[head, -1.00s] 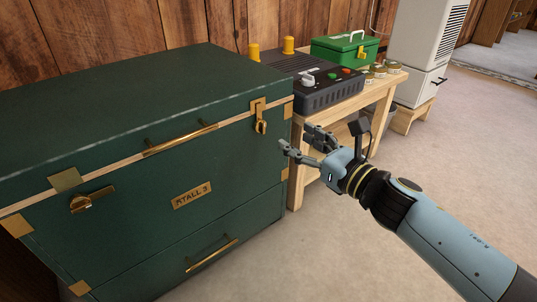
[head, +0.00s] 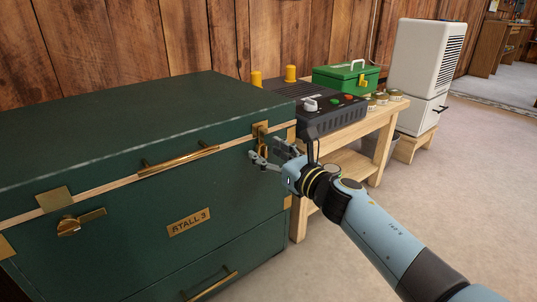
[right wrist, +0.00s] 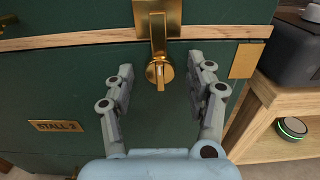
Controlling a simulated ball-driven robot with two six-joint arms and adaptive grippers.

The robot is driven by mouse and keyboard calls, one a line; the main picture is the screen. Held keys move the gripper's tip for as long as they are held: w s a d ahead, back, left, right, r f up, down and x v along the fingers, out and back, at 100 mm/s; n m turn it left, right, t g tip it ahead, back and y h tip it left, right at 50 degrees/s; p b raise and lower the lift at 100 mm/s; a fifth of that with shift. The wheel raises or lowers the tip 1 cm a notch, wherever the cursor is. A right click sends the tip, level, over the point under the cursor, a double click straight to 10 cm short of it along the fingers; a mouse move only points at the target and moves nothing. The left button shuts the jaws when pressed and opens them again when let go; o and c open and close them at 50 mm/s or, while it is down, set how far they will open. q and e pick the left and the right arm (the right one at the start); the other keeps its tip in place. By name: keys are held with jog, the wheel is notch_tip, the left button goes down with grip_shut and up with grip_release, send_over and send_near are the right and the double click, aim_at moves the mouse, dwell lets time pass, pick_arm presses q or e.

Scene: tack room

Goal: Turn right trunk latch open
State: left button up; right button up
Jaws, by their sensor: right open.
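The green trunk (head: 130,195) stands at the left in the head view, with its lid down. Its right latch is a brass hasp with a round turn knob; in the right wrist view the right latch (right wrist: 159,72) sits between my fingers, with its tab upright. In the head view the right latch (head: 261,130) is partly hidden by my gripper. My right gripper (head: 262,152) is open in front of it; in the right wrist view the fingers (right wrist: 161,65) stand either side of the knob, apart from it. The left latch (head: 69,226) has its plate turned sideways. My left gripper is not in view.
A wooden bench (head: 340,150) right of the trunk holds a dark control box (head: 333,117), a green case (head: 345,79) and several small tins. A white unit (head: 416,65) stands behind. A round device (right wrist: 292,127) sits on the bench's lower shelf. The floor at right is open.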

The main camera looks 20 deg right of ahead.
jog(key=c, duration=1.1)
